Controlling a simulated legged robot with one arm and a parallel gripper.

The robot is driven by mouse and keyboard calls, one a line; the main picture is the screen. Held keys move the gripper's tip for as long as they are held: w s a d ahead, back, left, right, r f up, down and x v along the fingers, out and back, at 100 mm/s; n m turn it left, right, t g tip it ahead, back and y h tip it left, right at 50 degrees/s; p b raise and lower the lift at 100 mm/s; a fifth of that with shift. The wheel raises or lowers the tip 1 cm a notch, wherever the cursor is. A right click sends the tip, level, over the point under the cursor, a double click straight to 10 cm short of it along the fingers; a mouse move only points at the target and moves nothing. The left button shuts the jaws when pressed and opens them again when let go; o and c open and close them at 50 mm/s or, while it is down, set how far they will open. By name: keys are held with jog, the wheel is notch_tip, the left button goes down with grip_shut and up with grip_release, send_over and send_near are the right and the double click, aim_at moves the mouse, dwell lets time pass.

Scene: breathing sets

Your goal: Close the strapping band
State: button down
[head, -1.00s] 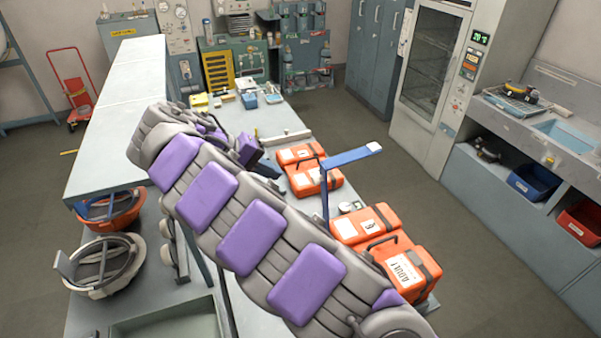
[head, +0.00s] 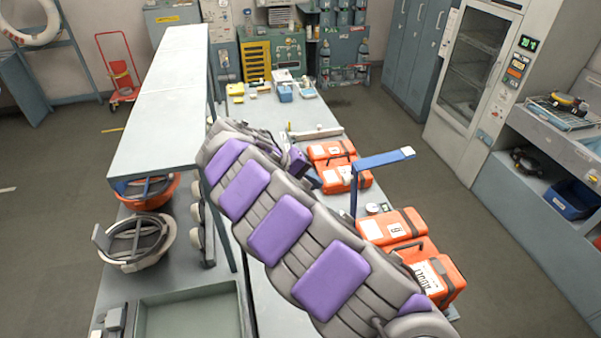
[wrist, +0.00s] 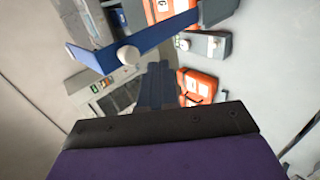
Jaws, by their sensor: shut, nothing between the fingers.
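A blue bar-like band (head: 384,160) with a pale tip stands open on an upright blue post, above the bench among the orange cases; I take it to be the strapping band. In the wrist view the blue band (wrist: 150,42) crosses the upper part, with a round white knob on it. My gripper (head: 314,180) is left of the post in the head view, mostly hidden behind my purple-padded arm. Its dark blue fingers (wrist: 160,72) are together and empty in the wrist view. They appear apart from the band.
Orange cases (head: 393,227) stand along the bench's right side, near the post. Another orange case (head: 333,150) is farther back. A grey shelf (head: 165,95) and helmets (head: 135,242) are on the left. A long pale bar (head: 316,133) lies behind the cases.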

jog(key=shift+w+d+f+p, duration=0.1)
jog(key=shift+w+d+p, duration=0.1)
jog(key=shift+d, duration=0.65)
jog(key=shift+w+d+f+p, duration=0.1)
jog(key=shift+w+d, duration=0.1)
jog(key=shift+d, duration=0.6)
jog(key=shift+w+d+f+p, duration=0.1)
jog(key=shift+w+d+p, duration=0.1)
jog(key=shift+d, duration=0.65)
jog(key=shift+a+r, duration=0.1)
jog(key=shift+r, duration=0.05)
